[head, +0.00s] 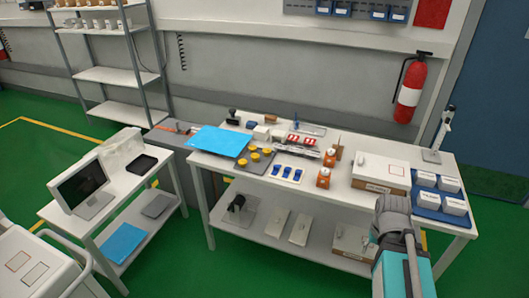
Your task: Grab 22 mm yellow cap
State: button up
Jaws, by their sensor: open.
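Several yellow caps (255,157) sit on a small dark tray (248,167) on the long white table. The tray is just right of a light blue sheet and left of some blue parts. The caps look alike at this size, and I cannot tell which one is 22 mm. My grey and teal arm rises at the lower right, in front of the table's right part and well apart from the caps. My gripper does not show in this view.
Blue parts (288,172), orange items (324,178) and a white box (380,173) stand right of the caps. A light blue sheet (220,139) lies to the left. A side table (120,187) with a monitor (82,186) stands further left. Green floor is open in front.

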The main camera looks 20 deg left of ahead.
aim_at(266, 151)
jog(key=z, duration=0.1)
jog(key=i, duration=1)
jog(key=u, duration=0.05)
